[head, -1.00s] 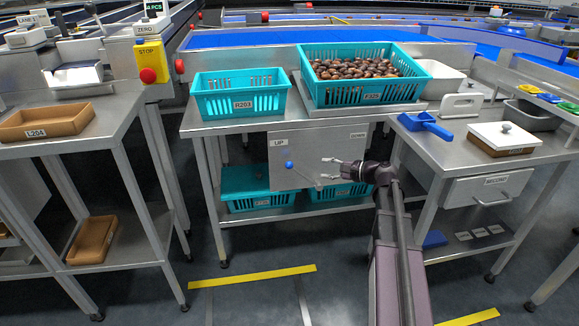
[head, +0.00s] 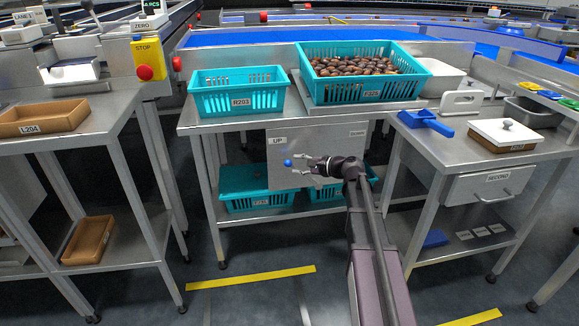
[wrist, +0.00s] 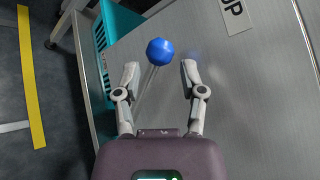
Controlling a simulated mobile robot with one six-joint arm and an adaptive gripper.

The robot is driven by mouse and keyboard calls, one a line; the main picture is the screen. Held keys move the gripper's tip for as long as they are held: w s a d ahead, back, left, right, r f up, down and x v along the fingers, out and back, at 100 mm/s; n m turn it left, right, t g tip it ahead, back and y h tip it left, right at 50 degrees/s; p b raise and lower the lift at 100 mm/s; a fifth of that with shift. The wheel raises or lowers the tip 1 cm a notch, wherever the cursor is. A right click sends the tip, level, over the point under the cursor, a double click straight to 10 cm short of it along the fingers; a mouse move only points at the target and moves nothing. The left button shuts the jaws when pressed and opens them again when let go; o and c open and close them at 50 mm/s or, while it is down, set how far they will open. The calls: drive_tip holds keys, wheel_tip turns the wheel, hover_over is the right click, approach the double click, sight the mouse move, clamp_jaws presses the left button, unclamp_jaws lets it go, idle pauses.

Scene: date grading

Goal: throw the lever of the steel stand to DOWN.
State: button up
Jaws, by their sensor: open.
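The lever's blue ball knob (head: 287,162) stands out in front of the grey panel of the steel stand (head: 345,140), just under the UP label (head: 278,141). In the wrist view the blue knob (wrist: 160,51) sits on a thin rod, a little beyond the fingertips and about midway between them. My gripper (head: 299,167) is open and empty, just right of the knob. In the wrist view its two fingers (wrist: 160,70) are spread to either side of the rod's line. A second label (head: 357,133) at the panel's upper right is too small to read.
On the stand's top are an empty teal basket (head: 238,92) and a teal basket of dates (head: 365,75). More teal baskets (head: 258,203) sit on the lower shelf behind the panel. A side table with a SECOND drawer (head: 490,187) stands at right. The floor in front is open.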

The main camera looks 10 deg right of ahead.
sight(289, 162)
drive_tip(key=shift+b+x, duration=0.3)
drive_tip(key=shift+x, duration=1.65)
drive_tip(key=shift+c, duration=0.2)
clamp_jaws()
drive_tip(key=shift+d, duration=0.15)
drive_tip(key=shift+r, duration=0.1)
